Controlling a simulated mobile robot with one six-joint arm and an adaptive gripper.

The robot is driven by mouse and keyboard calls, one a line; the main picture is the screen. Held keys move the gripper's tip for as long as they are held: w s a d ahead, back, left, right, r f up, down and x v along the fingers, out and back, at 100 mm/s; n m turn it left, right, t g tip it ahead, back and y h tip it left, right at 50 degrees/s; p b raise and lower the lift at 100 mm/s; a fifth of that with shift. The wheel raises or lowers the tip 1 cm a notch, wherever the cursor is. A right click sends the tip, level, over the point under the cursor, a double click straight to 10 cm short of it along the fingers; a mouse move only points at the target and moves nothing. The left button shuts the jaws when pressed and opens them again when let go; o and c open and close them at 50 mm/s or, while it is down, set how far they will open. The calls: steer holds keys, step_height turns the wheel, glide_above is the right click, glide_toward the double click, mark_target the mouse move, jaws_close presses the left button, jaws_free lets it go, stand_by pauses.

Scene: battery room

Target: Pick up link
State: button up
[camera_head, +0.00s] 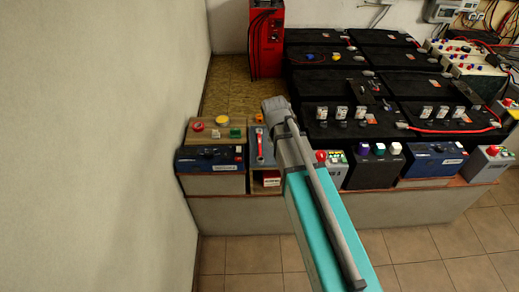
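I cannot tell for certain which thing is the link. A slim red bar with pale ends (260,146) stands against the grey battery box (268,134), just left of my arm, and may be it. My turquoise and grey arm reaches up from the bottom right to the middle of the view, in front of the batteries. Its fingers do not show, so I cannot see my gripper or whether it holds anything. Part of the front row is hidden behind the arm.
Large black batteries (340,86) fill the back right. A red cabinet (266,42) stands behind. A bare wall (95,140) closes the left side. Tiled floor (450,242) is free in front.

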steer(key=t+b, duration=0.2)
steer(key=b, duration=0.1)
glide_toward(259, 142)
step_height(259, 142, up, 3)
steer(key=a, duration=0.1)
steer(key=shift+s+f+h, duration=0.15)
steer(key=shift+s+h, duration=0.15)
steer(key=shift+s, duration=0.25)
steer(key=shift+f, duration=0.1)
steer(key=b+x, duration=0.8)
steer(key=shift+w+f, duration=0.2)
steer(key=shift+b+x, duration=2.3)
steer(key=shift+x, duration=0.3)
steer(key=shift+d, duration=0.1)
jaws_close()
